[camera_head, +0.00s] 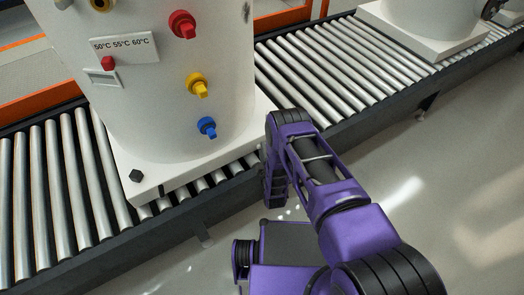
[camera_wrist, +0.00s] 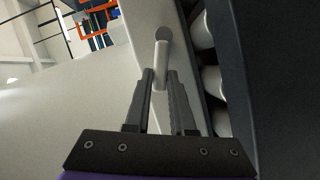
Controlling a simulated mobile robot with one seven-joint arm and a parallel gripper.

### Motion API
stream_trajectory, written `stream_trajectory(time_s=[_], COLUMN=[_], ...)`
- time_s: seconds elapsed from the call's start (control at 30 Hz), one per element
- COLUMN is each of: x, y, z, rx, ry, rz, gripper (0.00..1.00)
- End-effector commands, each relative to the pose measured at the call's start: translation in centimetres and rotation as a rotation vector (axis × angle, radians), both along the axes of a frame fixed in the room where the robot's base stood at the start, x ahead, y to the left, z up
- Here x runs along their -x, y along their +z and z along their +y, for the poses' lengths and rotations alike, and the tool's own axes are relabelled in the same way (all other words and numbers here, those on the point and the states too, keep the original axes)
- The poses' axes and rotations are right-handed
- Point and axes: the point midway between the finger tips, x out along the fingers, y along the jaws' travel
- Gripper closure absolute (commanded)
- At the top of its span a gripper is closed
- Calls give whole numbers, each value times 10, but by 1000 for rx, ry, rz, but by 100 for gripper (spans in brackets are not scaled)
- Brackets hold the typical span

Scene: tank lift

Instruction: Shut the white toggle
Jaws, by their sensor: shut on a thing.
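The white toggle (camera_wrist: 161,62) shows in the wrist view as a small pale lever. It sticks out from a round grey pivot on the white base of the tank. My gripper (camera_wrist: 160,77) has its two dark fingers on either side of the lever and is shut on it. The white tank (camera_head: 160,80) stands on its square white base (camera_head: 190,172) in the head view. In that view my arm ends beside the base's right corner, and the toggle and my fingers are hidden.
The tank's front carries a red knob (camera_head: 182,24), a yellow knob (camera_head: 198,86), a blue knob (camera_head: 207,127) and a temperature slider with a red handle (camera_head: 108,63). The base rests on a roller conveyor (camera_head: 320,70). Another white tank (camera_head: 430,18) stands farther along. The floor in front is clear.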

Motion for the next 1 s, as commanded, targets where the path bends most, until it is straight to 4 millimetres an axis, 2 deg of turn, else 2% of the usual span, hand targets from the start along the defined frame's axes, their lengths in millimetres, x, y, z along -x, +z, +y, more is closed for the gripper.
stream_trajectory(time_s=[0.03,0.43,1.0], x=[-3,-10,-18], y=[7,23,33], z=[-2,-13,-25], rx=[-36,-352,-715], ry=[-3,-4,-3], rz=[19,231,476], gripper=[100,100,100])
